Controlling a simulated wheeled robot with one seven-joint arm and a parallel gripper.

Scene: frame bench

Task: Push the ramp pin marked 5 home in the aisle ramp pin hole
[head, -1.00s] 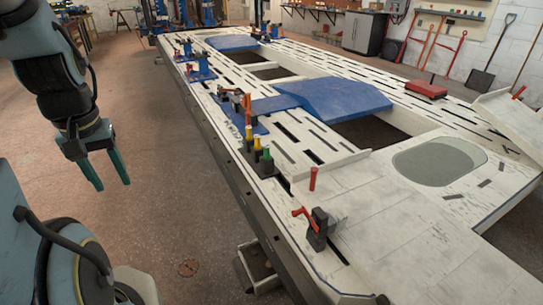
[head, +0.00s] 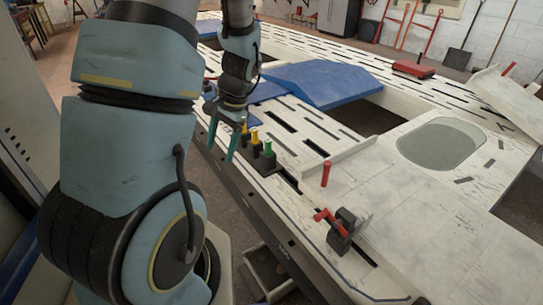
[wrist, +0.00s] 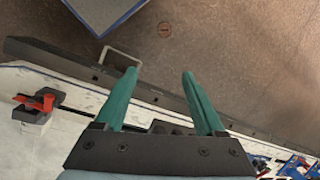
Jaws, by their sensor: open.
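My gripper (head: 221,150) is open and empty, its teal fingers pointing down beside the near long edge of the white frame. It also shows in the wrist view (wrist: 158,74), its fingers spread over the floor and the frame's dark side rail. A red pin (head: 326,174) stands upright on the white deck (head: 390,215), to the right of my gripper. Just right of my fingers, a green-topped piece (head: 268,148) and a yellow-topped piece (head: 254,136) stand in black holders. No number can be read on any piece, and I cannot make out the aisle ramp pin hole.
A black clamp with a red handle (head: 341,230) stands on the near deck edge and also shows in the wrist view (wrist: 38,105). A blue raised panel (head: 325,85) lies farther back beside a dark opening. A low white wall (head: 340,160) crosses the deck behind the red pin.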

